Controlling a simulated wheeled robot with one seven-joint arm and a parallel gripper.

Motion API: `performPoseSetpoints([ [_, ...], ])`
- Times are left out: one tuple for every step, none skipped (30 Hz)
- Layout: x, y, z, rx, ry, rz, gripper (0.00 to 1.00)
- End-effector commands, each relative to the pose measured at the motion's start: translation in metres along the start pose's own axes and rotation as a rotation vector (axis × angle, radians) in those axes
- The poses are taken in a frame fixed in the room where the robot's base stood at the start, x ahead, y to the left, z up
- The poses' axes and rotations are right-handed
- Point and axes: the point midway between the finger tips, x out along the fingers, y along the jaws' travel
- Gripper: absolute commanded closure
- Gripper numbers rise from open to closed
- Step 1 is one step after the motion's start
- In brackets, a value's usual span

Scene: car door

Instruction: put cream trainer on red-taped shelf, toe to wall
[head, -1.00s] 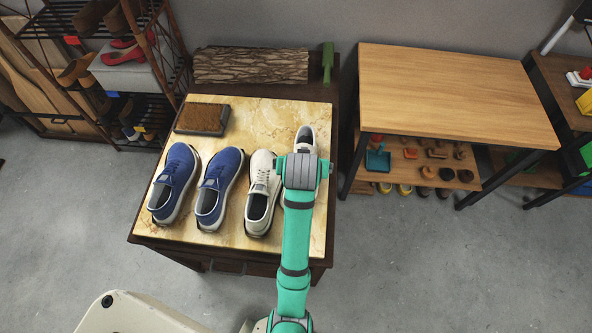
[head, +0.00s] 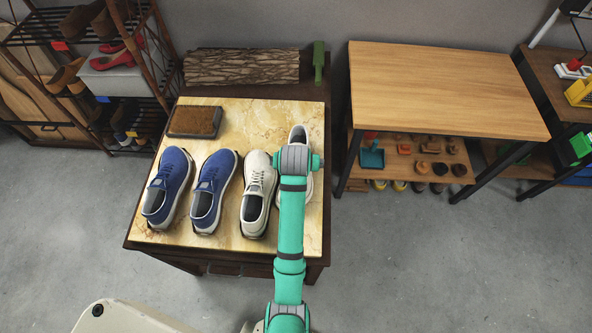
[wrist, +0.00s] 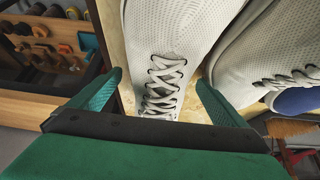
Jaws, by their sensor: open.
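My gripper (wrist: 160,92) is open above the right trainer. In the wrist view its fingers lie either side of this trainer's laces (wrist: 165,80), and the other cream trainer (wrist: 270,65) is at the right. I cannot tell whether the fingers touch the shoe. A red tape mark (head: 60,46) is on the rack's upper shelf edge at upper left.
Blue trainers (head: 168,188) stand left of the cream ones. A brush (head: 194,121) and a log (head: 241,67) lie behind them. The rack (head: 160,60) holds brown shoes and red heels (head: 122,46). A wooden bench (head: 440,90) stands right; the floor in front is clear.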

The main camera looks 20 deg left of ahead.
Motion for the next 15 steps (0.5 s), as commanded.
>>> performPoseSetpoints([
  [0.0061, -0.0005, 0.0005, -0.001, -0.002, 0.000, 0.04],
  [0.0086, -0.0005, 0.0005, -0.001, -0.002, 0.000, 0.04],
  [0.0113, -0.0005, 0.0003, -0.001, -0.001, 0.000, 0.04],
  [0.0129, -0.0005, 0.0002, -0.001, 0.000, 0.000, 0.04],
  [0.0140, -0.0005, 0.0002, -0.001, 0.000, 0.000, 0.04],
  [0.0148, -0.0005, 0.0002, -0.001, 0.000, 0.000, 0.04],
  [0.0151, -0.0005, 0.0002, -0.001, 0.000, 0.000, 0.04],
  [0.0151, -0.0005, 0.0002, -0.001, 0.000, 0.000, 0.04],
  [0.0149, -0.0005, 0.0001, -0.001, 0.001, 0.000, 0.04],
  [0.0148, -0.0005, 0.0001, -0.001, 0.001, 0.000, 0.04],
  [0.0148, -0.0005, 0.0002, -0.001, 0.000, 0.000, 0.04],
  [0.0148, -0.0005, 0.0001, -0.001, 0.001, 0.000, 0.06],
  [0.0147, -0.0005, 0.0002, -0.001, 0.000, 0.000, 0.13],
  [0.0147, -0.0005, 0.0002, -0.001, 0.000, 0.000, 0.20],
  [0.0147, -0.0005, 0.0002, -0.001, 0.000, 0.000, 0.30],
])
